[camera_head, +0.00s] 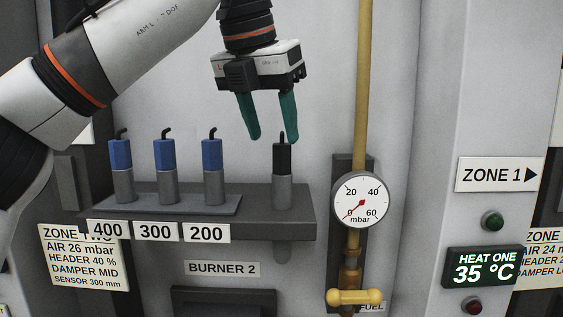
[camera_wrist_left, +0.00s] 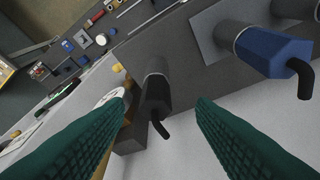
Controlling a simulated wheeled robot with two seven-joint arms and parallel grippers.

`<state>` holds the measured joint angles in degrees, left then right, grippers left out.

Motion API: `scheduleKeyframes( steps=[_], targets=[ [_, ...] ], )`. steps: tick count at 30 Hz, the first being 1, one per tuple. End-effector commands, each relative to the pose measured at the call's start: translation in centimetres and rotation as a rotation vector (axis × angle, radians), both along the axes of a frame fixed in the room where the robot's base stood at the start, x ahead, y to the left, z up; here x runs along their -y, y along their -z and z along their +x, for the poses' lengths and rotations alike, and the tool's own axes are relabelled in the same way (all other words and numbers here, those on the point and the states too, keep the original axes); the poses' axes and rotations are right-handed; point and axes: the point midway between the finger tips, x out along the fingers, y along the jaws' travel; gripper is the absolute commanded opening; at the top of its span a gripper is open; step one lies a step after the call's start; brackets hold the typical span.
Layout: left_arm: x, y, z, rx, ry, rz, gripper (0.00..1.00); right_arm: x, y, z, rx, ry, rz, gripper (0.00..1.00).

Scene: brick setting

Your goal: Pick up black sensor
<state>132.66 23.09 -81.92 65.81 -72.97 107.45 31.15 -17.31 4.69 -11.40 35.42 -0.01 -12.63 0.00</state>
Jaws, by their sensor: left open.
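The black sensor (camera_head: 282,160) stands upright at the right end of a dark shelf (camera_head: 260,220), with a grey lower body and a thin black stub on top. It also shows in the left wrist view (camera_wrist_left: 156,92), between the two fingers and nearer the left one. My left gripper (camera_head: 268,138) is open and empty, its teal fingers pointing down, just above and slightly left of the black sensor. In the head view the right fingertip is close to the sensor's stub; I cannot tell whether they touch. My right gripper is not in view.
Three blue sensors (camera_head: 212,155) stand on a plate left of the black one, above labels 400, 300 and 200. A yellow pipe (camera_head: 361,80) with a pressure gauge (camera_head: 361,200) runs close on the right. The grey wall is behind.

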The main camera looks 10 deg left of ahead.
Motion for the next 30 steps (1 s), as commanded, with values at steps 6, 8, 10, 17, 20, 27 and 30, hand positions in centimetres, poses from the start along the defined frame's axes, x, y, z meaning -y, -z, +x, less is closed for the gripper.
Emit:
scheduleKeyframes(
  steps=[6,8,10,17,20,27,30],
  targets=[
    [0.8,2.1,1.6,-0.003,0.003,0.002,0.51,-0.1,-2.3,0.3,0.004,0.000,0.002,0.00],
    [0.9,3.1,1.9,-0.002,0.001,0.003,0.51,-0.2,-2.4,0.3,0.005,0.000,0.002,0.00],
    [1.0,3.8,2.1,-0.001,0.001,0.002,0.51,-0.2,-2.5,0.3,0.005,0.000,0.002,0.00],
    [1.1,4.4,2.3,0.000,0.001,-0.001,0.51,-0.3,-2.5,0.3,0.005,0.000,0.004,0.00],
    [1.1,4.4,2.2,0.000,0.002,0.000,0.44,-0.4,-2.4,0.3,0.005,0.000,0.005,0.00],
    [1.1,4.3,2.2,0.000,0.002,0.000,0.05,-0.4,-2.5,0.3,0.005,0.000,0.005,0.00],
    [1.1,4.3,2.2,0.001,0.002,0.000,0.00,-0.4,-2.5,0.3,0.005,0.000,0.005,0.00]
  ],
)
